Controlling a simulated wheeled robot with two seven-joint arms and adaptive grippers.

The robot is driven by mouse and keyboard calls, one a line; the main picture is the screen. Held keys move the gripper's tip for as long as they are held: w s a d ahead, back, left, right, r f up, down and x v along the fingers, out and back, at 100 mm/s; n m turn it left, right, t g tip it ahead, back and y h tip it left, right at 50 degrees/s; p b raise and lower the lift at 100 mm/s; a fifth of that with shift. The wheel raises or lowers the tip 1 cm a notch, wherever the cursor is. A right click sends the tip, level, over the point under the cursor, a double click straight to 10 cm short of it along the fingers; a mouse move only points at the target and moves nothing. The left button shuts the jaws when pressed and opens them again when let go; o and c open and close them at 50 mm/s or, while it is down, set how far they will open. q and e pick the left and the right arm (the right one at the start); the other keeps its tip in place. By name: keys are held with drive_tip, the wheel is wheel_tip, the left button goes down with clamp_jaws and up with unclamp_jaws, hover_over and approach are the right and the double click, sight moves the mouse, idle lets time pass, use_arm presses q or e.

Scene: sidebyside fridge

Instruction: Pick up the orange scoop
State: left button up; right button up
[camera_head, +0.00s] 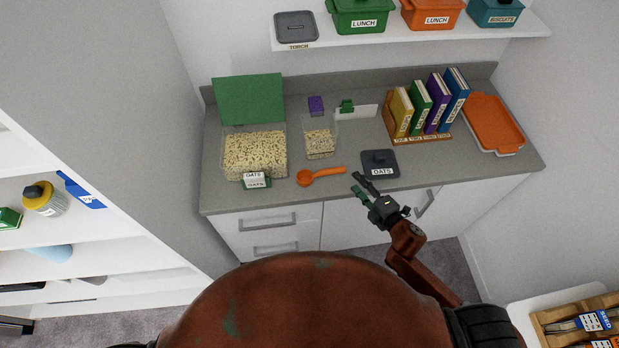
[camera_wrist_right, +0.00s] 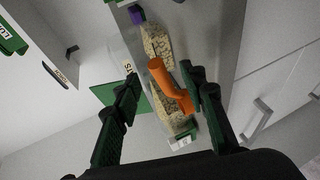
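The orange scoop (camera_head: 306,179) lies on the grey counter (camera_head: 225,196), its handle pointing right, in front of the clear oat containers. In the right wrist view the scoop (camera_wrist_right: 166,82) shows beyond and between my spread fingers, nearer the right one. My right gripper (camera_head: 358,183) is open and empty, just right of the scoop's handle end and near the counter's front edge. It also shows in the right wrist view (camera_wrist_right: 162,78). A gap to the scoop appears in the head view. My left gripper is not in view.
A large oat container (camera_head: 255,153) with a raised green lid and a smaller container (camera_head: 320,143) stand behind the scoop. A dark grey oats box (camera_head: 380,160) is right of it. A book rack (camera_head: 420,138) and orange tray (camera_head: 494,122) stand farther right.

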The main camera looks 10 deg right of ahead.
sight(323, 175)
drive_tip(key=w+a, duration=0.1)
drive_tip(key=w, duration=0.1)
drive_tip(key=w+a+f+n+y+p, duration=0.1)
drive_tip(key=w+a, duration=0.1)
drive_tip(key=w+a+n, duration=0.1)
drive_tip(key=w+a, duration=0.1)
drive_tip(key=shift+w+a+f, duration=0.2)
drive_tip(key=shift+f, duration=0.05)
drive_tip(key=shift+c, duration=0.2)
clamp_jaws()
idle(0.4)
